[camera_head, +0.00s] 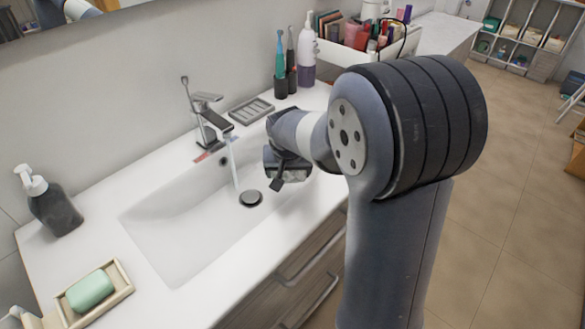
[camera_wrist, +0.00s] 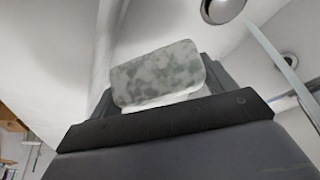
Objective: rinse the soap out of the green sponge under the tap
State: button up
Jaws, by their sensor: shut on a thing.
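My gripper (camera_head: 283,168) is over the right part of the white basin (camera_head: 165,235), beside the drain. It is shut on the sponge (camera_wrist: 158,76), which looks grey-green with pale, foamy-looking patches in the wrist view. In the head view the sponge is mostly hidden by my gripper. The tap (camera_head: 210,120) is running. Its thin water stream (camera_head: 234,165) falls into the basin to the left of my gripper, and the stream also shows at the right of the wrist view (camera_wrist: 281,68). The sponge is apart from the stream.
The drain plug (camera_head: 251,199) lies below. A green bar (camera_head: 90,290) rests in a tan dish (camera_head: 124,284) at the lower left, near a dark pump bottle (camera_head: 52,208). A slotted grey dish (camera_head: 236,113), toothbrush cup (camera_head: 281,86) and white-and-purple bottle (camera_head: 306,60) stand behind the basin.

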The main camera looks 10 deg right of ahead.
jog(key=w+a, duration=0.2)
jog(key=a, duration=0.1)
jog(key=shift+w+a+f, duration=0.2)
jog(key=shift+a, duration=0.1)
jog(key=shift+w+a+f, duration=0.25)
jog(key=shift+w+a, duration=0.5)
jog(key=shift+a, duration=0.4)
jog(key=shift+w+a+f, duration=0.25)
jog(key=shift+w+a, duration=0.45)
jog(key=shift+a, duration=0.45)
jog(key=shift+w+a+f, duration=0.25)
jog(key=shift+w+a, duration=0.5)
jog(key=shift+a, duration=0.4)
jog(key=shift+d, duration=0.1)
jog(key=shift+w+d, duration=0.15)
jog(key=shift+d, duration=0.25)
jog(key=shift+r, duration=0.1)
jog(key=shift+a+b, duration=0.3)
jog(key=shift+b, duration=0.1)
jog(key=shift+a, duration=0.15)
